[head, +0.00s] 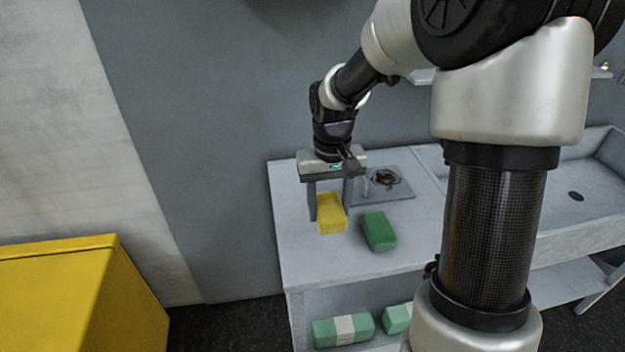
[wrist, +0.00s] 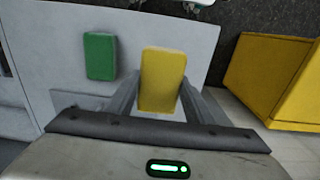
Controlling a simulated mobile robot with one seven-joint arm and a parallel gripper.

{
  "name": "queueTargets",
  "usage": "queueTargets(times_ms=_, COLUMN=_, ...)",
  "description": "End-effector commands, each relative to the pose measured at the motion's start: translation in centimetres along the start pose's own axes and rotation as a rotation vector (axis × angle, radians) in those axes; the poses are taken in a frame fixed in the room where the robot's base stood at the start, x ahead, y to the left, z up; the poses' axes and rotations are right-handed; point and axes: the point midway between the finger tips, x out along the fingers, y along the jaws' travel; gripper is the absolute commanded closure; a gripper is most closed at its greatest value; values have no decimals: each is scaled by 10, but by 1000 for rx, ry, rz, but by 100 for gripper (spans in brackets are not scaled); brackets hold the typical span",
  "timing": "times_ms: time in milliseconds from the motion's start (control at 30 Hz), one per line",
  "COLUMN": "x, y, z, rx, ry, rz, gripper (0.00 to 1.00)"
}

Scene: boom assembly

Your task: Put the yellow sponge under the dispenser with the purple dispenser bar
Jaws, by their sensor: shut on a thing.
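The yellow sponge (head: 331,213) is at the left part of the grey counter, between the fingers of my gripper (head: 331,198). In the wrist view the yellow sponge (wrist: 162,78) stands between the two fingers of my gripper (wrist: 160,100), which is shut on it. I cannot tell whether the sponge touches the counter. A green sponge (head: 379,231) lies on the counter just right of the yellow one; it also shows in the wrist view (wrist: 100,56). No dispenser with a purple bar can be made out.
The grey counter (head: 310,262) has a square plate with a dark round drain (head: 385,178) behind the sponges. A sink (head: 590,180) is at the right. Green-and-white packages (head: 343,330) lie on the shelf below. A large yellow box (head: 75,300) stands at the left.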

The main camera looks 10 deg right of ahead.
Motion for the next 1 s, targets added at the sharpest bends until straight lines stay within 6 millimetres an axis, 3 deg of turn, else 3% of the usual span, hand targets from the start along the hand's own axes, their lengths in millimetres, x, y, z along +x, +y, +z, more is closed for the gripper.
queueTargets(times_ms=33, x=-14, y=0, z=1, rx=0, ry=-2, rz=0, gripper=74)
queueTargets(times_ms=167, x=-22, y=0, z=6, rx=-1, ry=-6, rz=0, gripper=74)
queueTargets(times_ms=1000, x=-15, y=-1, z=12, rx=-4, ry=0, rz=0, gripper=74)
